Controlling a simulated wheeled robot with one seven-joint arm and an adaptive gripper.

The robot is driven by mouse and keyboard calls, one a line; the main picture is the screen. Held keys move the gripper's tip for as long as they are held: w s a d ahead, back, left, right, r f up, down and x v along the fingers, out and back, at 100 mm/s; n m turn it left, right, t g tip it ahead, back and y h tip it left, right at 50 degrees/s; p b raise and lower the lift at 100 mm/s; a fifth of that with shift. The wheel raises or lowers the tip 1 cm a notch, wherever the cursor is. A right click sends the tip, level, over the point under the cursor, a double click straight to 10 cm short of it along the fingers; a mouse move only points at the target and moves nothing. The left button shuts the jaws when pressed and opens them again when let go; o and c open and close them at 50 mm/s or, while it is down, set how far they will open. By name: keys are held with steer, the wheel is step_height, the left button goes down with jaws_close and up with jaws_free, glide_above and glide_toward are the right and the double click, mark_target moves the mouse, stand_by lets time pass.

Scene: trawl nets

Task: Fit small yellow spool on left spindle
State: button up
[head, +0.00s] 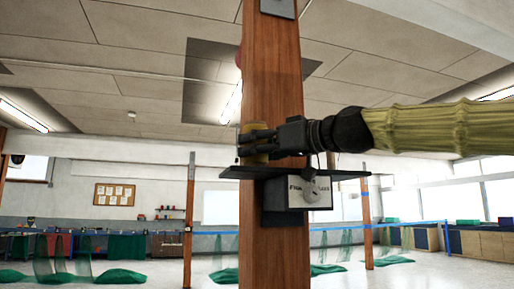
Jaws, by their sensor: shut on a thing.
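The small yellow spool (255,157) is held upright between the fingers of my gripper (257,141), in front of the wooden post. The dark fingers cross its middle, so only its top and bottom show. The spool is at the left part of a thin black shelf (345,174) fixed to the post. Its lower edge is at or just above the shelf; I cannot tell whether it touches. The left spindle is not visible, perhaps hidden by the spool and fingers. A short upright peg (331,161) shows at the shelf's right part, below my wrist.
The wooden post (275,90) rises through the middle of the view. Green nets (126,278) and blue-taped posts stand farther back. Open floor lies between them.

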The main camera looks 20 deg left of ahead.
steer(key=shift+f, duration=0.1)
steer(key=o, duration=1.2)
steer(key=shift+c, duration=0.2)
steer(key=v, duration=1.2)
